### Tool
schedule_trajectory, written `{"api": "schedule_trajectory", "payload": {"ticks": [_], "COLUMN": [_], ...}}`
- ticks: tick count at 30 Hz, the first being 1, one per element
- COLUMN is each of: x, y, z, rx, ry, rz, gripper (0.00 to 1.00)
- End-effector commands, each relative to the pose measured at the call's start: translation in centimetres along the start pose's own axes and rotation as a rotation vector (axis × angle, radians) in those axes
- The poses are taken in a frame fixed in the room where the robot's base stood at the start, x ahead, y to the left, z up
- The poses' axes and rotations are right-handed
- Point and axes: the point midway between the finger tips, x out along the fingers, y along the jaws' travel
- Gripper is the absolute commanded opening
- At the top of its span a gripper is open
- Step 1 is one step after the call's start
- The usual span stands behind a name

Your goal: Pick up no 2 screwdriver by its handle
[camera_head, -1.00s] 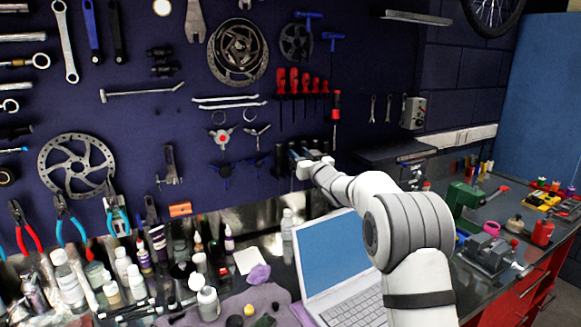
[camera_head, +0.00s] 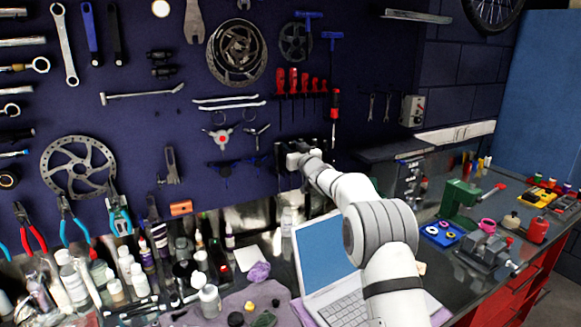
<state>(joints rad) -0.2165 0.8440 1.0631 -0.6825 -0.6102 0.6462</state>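Several red-handled screwdrivers hang in a row on the dark wall panel, among them a larger one (camera_head: 294,79) near the row's left end. Their handles are at the top and their shafts point down. A separate red-and-black handled tool (camera_head: 335,98) hangs just right of the row. I cannot read any number, so I cannot tell which is no 2. My gripper (camera_head: 288,156) is at the wall, below the row and apart from the red handles. Its fingers are dark against dark items there, so their opening is unclear.
An open laptop (camera_head: 325,255) stands on the bench below my arm. Bottles (camera_head: 209,301) crowd the bench at left. A brake disc (camera_head: 238,53) hangs left of the screwdrivers. A vise (camera_head: 488,253) and a green tool (camera_head: 459,200) stand at right.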

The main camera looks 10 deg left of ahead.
Motion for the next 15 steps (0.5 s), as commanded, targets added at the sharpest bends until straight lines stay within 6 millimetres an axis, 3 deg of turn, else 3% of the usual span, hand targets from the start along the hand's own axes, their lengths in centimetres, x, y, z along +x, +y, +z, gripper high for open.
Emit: {"api": "schedule_trajectory", "payload": {"ticks": [9, 15], "x": [0.01, 0.02], "y": [-0.07, -0.11], "z": [-0.02, -0.08], "rx": [0.000, 0.000], "ry": [0.000, 0.001], "rz": [-0.001, -0.001], "gripper": [0.00, 0.00]}}
